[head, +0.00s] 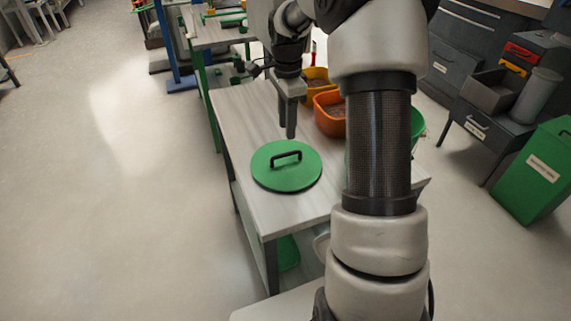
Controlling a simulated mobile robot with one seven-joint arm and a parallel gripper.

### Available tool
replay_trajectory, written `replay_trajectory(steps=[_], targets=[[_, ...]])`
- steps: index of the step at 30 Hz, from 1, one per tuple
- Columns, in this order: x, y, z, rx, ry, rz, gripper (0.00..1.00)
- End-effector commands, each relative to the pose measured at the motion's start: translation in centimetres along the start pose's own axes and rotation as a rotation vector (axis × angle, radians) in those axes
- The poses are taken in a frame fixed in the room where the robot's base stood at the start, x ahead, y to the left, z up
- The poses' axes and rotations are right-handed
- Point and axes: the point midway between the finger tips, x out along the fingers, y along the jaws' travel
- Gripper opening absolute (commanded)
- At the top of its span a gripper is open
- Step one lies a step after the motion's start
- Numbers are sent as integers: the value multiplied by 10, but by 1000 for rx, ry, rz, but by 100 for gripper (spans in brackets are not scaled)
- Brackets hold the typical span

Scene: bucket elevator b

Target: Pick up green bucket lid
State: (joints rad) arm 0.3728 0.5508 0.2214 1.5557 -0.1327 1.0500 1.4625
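The green bucket lid (275,176) lies flat on the near part of the light wooden table (250,125). It is round, with a black handle (286,155) standing up across its middle. My gripper (291,136) points down above the table, just behind the lid's handle in the picture, and appears apart from it. The fingers look close together from this angle, and I cannot tell whether they are open or shut. Nothing shows hanging from them. A green bucket (417,124) is mostly hidden behind my arm at the table's right side.
Orange (328,121) and yellow (318,78) containers with dark contents stand to the right of my gripper. A green bin (538,170) and grey drawers (485,122) stand at the right. The table is clear left of the lid, and open floor lies further left.

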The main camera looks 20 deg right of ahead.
Motion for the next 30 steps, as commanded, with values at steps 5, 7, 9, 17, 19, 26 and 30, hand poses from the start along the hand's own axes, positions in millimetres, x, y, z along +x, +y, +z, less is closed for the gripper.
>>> replay_trajectory(steps=[5,7,9,17,19,26,30], targets=[[35,1,0,0,-1,3,32],[42,0,0,0,-1,2,32],[46,0,0,0,0,1,32],[65,-2,0,1,-2,2,32],[76,-3,0,-1,-2,4,32],[100,-5,0,0,0,0,32],[100,-5,0,-1,0,-1,32]])
